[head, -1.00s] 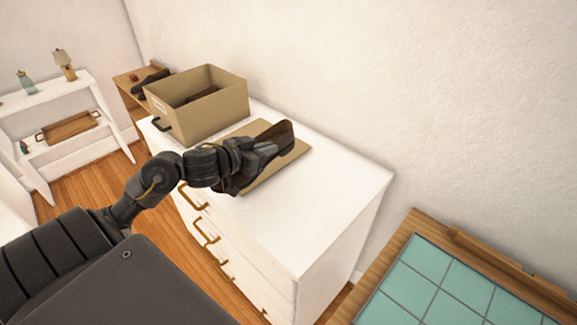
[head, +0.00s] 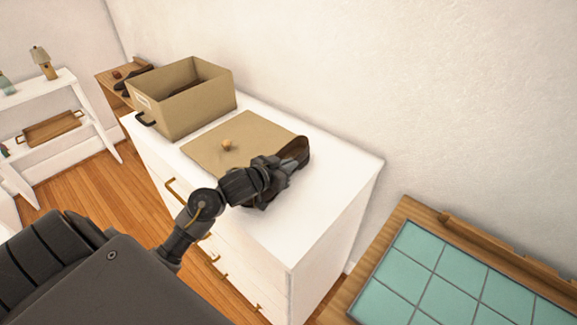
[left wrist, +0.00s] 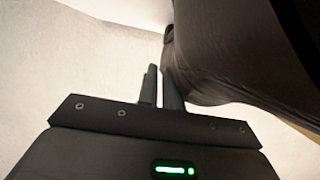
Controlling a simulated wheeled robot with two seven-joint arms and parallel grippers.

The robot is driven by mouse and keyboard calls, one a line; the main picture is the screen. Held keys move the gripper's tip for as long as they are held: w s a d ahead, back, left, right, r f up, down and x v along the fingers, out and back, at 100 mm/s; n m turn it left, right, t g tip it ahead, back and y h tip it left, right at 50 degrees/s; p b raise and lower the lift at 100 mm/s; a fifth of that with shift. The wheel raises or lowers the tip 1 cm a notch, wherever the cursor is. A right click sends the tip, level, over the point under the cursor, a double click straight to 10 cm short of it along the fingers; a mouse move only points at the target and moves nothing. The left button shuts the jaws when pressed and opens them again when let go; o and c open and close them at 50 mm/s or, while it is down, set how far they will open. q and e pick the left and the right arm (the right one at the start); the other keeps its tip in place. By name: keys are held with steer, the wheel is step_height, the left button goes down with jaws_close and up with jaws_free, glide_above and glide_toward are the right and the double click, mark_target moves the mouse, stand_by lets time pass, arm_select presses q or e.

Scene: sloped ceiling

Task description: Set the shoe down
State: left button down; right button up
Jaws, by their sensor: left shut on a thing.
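The shoe (head: 300,150) is dark with a brown inside. It is at the right end of the white dresser top (head: 335,170), just off the right edge of the tan box lid (head: 210,150). My left gripper (head: 280,168) is shut on the shoe and hides much of it. I cannot tell whether the sole touches the dresser. In the left wrist view the shoe (left wrist: 235,50) fills the upper right, against the gripper fingers (left wrist: 160,88). My right gripper is not in view.
An open tan box (head: 185,110) stands at the dresser's left end, with something dark inside. A teal-tiled wooden table (head: 440,265) is at lower right. A white shelf (head: 70,120) stands at left.

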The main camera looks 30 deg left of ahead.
arm_select(q)
steer(key=shift+f, duration=0.1)
steer(key=c, duration=2)
jaws_free()
steer(key=shift+f, duration=0.15)
steer(key=o, duration=0.4)
steer(key=shift+o, duration=0.2)
steer(key=shift+r, duration=0.25)
steer(key=v, duration=1.2)
steer(key=shift+s+f, duration=0.1)
